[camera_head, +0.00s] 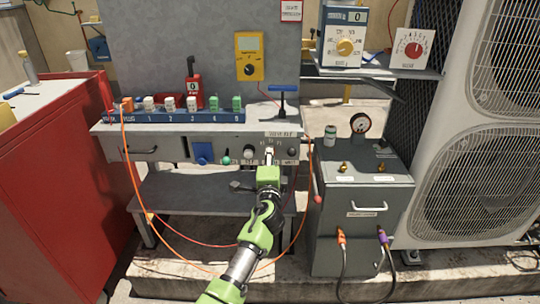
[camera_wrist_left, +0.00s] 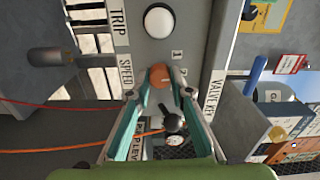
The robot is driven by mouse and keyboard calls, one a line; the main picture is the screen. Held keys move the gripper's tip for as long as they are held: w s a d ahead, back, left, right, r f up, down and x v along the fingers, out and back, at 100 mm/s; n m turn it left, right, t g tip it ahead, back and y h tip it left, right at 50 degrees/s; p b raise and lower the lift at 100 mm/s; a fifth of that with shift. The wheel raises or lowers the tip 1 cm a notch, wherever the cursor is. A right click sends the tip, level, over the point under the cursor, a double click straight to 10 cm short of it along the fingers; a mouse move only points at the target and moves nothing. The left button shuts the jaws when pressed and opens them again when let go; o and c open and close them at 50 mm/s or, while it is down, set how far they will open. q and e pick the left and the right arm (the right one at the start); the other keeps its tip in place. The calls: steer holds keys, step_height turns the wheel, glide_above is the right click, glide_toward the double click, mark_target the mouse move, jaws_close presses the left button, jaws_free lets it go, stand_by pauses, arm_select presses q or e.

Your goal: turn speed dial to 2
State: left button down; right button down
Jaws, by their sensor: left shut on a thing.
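The speed dial (camera_wrist_left: 161,75) is a small orange-brown round knob beside the SPEED label in the left wrist view. A 1 and part of another mark show at its right. I cannot tell which mark it points to. My left gripper (camera_wrist_left: 159,88) has its two fingertips on either side of the knob, shut on it. In the head view my left gripper (camera_head: 269,160) reaches the front panel (camera_head: 170,148) of the grey bench, and its fingers mostly hide the dial. My right gripper is in neither view.
A white round button (camera_wrist_left: 158,21) by the TRIP label and a black knob (camera_wrist_left: 173,122) flank the dial. A blue T-handle (camera_head: 283,100) stands on the bench. A red cabinet (camera_head: 60,165) is left, a grey machine (camera_head: 362,205) right. Orange cables hang by the bench.

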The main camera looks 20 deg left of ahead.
arm_select(q)
steer(key=shift+m, duration=0.3)
steer(key=c, duration=1.8)
jaws_free()
steer(key=v, duration=1.2)
